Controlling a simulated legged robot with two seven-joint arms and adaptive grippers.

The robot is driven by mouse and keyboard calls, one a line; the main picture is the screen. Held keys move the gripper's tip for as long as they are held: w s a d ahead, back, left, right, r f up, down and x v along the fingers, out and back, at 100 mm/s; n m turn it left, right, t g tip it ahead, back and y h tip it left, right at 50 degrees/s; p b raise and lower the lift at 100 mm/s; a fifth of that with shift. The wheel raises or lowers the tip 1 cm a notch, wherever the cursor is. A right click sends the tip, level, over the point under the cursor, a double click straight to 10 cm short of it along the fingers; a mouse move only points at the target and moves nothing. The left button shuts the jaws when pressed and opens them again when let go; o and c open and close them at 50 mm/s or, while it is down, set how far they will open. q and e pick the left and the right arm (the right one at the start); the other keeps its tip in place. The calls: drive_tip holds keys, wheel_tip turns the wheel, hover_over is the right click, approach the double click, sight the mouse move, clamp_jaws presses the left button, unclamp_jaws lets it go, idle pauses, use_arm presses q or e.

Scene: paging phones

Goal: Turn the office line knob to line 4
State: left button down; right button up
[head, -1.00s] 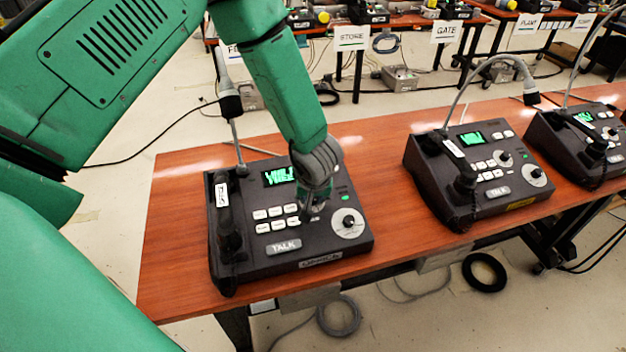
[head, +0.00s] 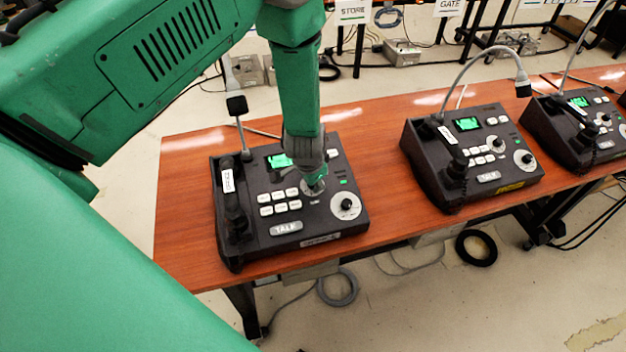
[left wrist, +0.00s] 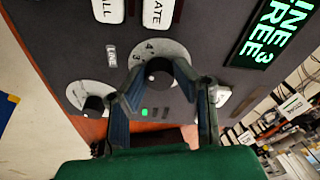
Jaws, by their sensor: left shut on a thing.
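The office phone (head: 325,217) is the dark desk unit at the left of the wooden table. My left gripper (head: 313,183) reaches down onto its upper dial. In the left wrist view, my left gripper's fingers (left wrist: 157,75) are shut around the black line knob (left wrist: 159,70). The knob stands on a pale dial (left wrist: 172,50) where 4 and 3 are readable beside it; the fingers hide other marks. In the head view the gripper mostly hides the knob. My right gripper is not in view.
A second knob (head: 346,205) sits at the phone's lower right, close to the gripper. White buttons (head: 280,203), a TALK key (head: 286,228) and a handset (head: 232,205) lie to the left. Two similar phones stand farther right, the nearer one (head: 480,170) across bare tabletop.

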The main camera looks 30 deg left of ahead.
use_arm(q)
drive_tip(key=m, duration=0.3)
drive_tip(key=shift+w+m, duration=0.1)
drive_tip(key=shift+m, duration=0.2)
drive_tip(key=shift+r+m+g+h+b, duration=0.1)
drive_tip(key=shift+m+g+h+b, duration=0.3)
drive_tip(key=shift+m, duration=1.3)
drive_tip(key=c, duration=1.3)
unclamp_jaws()
